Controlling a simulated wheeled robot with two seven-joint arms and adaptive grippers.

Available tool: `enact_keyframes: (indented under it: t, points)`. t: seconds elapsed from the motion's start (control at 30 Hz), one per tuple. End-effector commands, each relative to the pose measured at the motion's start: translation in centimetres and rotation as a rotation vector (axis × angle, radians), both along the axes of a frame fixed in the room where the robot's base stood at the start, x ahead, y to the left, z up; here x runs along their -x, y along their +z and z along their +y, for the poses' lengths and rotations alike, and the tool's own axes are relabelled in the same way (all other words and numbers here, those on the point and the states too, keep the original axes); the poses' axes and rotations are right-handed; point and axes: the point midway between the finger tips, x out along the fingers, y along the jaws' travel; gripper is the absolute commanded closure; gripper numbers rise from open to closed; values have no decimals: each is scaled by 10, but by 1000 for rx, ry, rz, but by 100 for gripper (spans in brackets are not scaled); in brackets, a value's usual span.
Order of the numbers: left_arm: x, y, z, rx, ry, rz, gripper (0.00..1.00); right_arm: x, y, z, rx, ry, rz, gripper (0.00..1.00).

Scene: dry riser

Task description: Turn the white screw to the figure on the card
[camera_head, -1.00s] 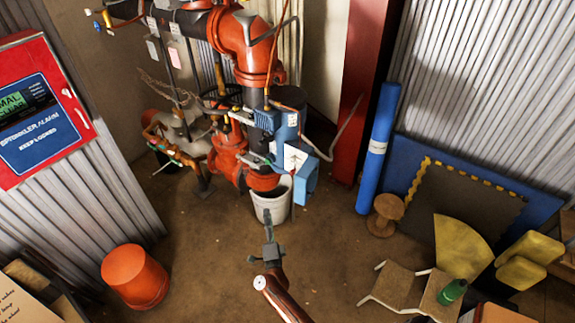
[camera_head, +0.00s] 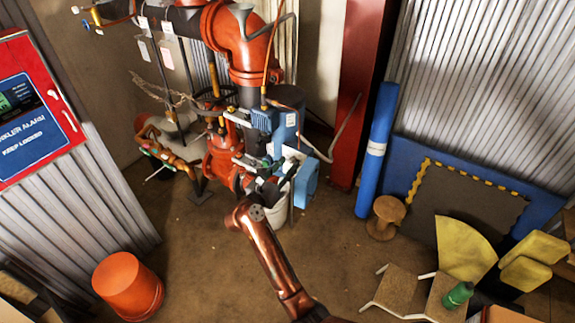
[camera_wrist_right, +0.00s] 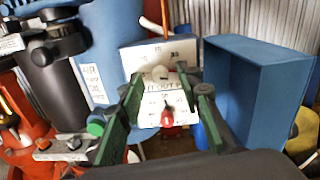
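The white screw (camera_wrist_right: 160,74) is a small round white head on a white scale plate (camera_wrist_right: 152,98) in the right wrist view. The plate carries printed figures and the words "CUT OUT". A white panel (camera_wrist_right: 146,56) with figures, perhaps the card, stands behind it; its figures are too small to read surely. My right gripper (camera_wrist_right: 168,92) is open, its green-padded fingers on either side of the plate, with nothing between them held. In the head view my right gripper (camera_head: 277,180) is at the blue switch; the screw is too small to tell there. My left gripper is not in view.
A blue open box-shaped cover (camera_wrist_right: 262,90) stands close right of the fingers. A red part (camera_wrist_right: 167,118) sits below the screw. Red pipework (camera_head: 222,155) and a white bucket (camera_head: 277,214) are near the gripper. An orange bucket (camera_head: 128,284) stands on open floor.

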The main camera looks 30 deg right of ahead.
Motion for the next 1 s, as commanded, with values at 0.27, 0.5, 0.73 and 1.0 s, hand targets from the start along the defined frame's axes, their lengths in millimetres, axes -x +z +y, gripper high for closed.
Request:
enact_keyframes:
  t: [0.27,0.5,0.73,1.0]
  points:
    - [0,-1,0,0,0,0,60,-4,0,-9,0,1,1,68]
    - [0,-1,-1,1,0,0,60,-4,0,-8,1,0,0,75]
    - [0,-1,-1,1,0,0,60,-4,0,-8,2,0,1,91]
    - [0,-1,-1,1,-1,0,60,-4,0,-8,2,1,1,100]
